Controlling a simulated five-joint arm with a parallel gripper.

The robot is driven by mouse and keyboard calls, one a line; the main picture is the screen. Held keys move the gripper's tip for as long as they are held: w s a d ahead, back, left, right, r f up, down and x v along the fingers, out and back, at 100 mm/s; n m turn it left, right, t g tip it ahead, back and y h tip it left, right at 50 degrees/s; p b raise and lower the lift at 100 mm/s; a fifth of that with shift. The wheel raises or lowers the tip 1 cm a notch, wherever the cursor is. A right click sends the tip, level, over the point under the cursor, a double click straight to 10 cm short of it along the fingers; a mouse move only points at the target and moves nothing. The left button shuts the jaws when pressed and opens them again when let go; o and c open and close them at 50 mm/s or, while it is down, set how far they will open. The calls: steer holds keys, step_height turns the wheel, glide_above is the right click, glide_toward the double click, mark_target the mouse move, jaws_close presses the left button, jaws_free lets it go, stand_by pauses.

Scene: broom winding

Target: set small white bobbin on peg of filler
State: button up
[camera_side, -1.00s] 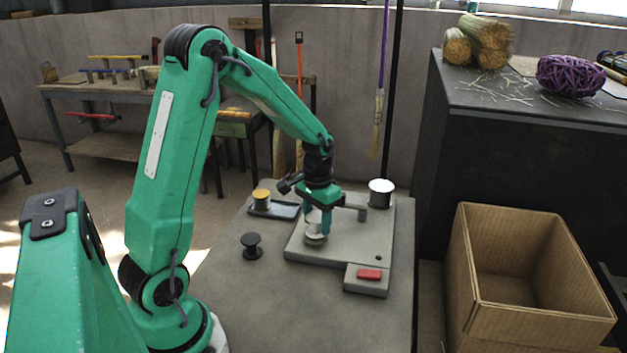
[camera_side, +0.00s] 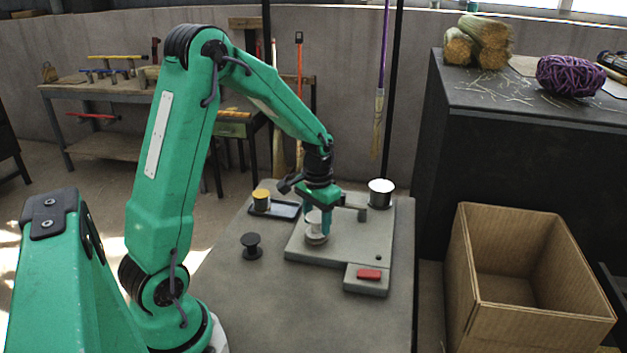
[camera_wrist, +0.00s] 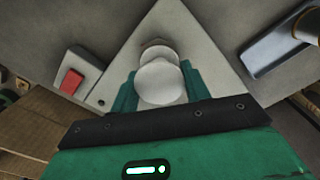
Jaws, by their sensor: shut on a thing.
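The small white bobbin (camera_wrist: 162,84) is between the two green fingers of my gripper (camera_wrist: 160,94), which is shut on it. In the side view my gripper (camera_side: 319,222) points down over the filler (camera_side: 352,238), a grey plate, with the white bobbin (camera_side: 313,217) at its fingers. A pale round seat (camera_side: 316,240) shows just below the bobbin. In the wrist view a round pale rim (camera_wrist: 157,52) shows partly behind the bobbin. The peg is hidden, and I cannot tell whether the bobbin touches it.
A red button (camera_side: 369,274) is on the filler's front block. A white-topped spool (camera_side: 381,192) stands at its back right. An open cardboard box (camera_side: 530,275) is at right. The front table area is clear.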

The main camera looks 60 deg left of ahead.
mark_target(317, 216)
steer(key=shift+f, duration=0.6)
stand_by(0.3)
steer(key=o, duration=0.7)
steer(key=shift+r, duration=0.1)
steer(key=shift+r, duration=5.4)
steer(key=shift+r, duration=0.1)
